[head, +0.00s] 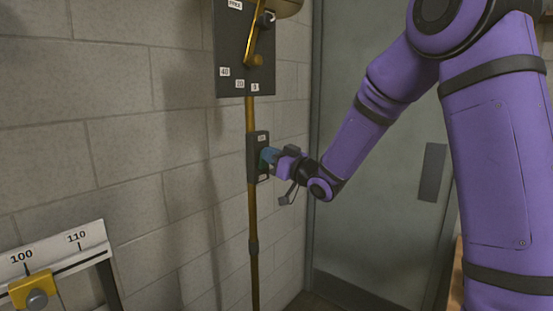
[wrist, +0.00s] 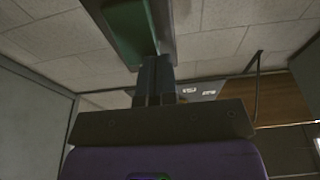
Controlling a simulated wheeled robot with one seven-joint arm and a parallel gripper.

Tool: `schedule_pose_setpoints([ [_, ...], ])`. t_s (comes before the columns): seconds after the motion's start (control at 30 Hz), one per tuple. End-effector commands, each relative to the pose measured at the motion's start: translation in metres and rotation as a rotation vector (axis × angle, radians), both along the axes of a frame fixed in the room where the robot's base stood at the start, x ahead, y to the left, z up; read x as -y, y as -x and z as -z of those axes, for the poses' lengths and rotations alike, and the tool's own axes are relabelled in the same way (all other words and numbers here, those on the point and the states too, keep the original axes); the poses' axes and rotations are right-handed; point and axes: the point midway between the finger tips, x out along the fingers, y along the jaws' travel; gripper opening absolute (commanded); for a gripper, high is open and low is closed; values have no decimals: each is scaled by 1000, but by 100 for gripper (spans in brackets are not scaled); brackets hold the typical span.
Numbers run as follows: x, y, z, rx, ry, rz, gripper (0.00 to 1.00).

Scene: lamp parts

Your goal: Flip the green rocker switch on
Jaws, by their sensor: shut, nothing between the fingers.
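The green rocker switch (wrist: 126,30) fills the top of the wrist view, set in a dark switch plate (wrist: 163,22). In the head view the switch box (head: 253,143) is a narrow dark box on the wall, and its rocker is mostly hidden by my gripper (head: 267,157). In the wrist view my gripper (wrist: 154,62) is shut and empty, with its fingertips close in front of the rocker's near edge. I cannot tell whether they touch it, or which way the rocker is tilted.
A brass pipe (head: 254,225) runs up the block wall through the switch box to a dark panel (head: 232,50) with a brass lever (head: 257,42). A scale with a yellow slider (head: 34,290) stands lower left. A grey door (head: 385,185) is behind my arm.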

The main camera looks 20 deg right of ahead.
Motion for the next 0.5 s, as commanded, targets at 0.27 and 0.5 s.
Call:
schedule_pose_setpoints([
  [0.27,0,0,0,-1,1,0,0],
  [0.5,-1,-2,-5,-65,45,-2,0],
])
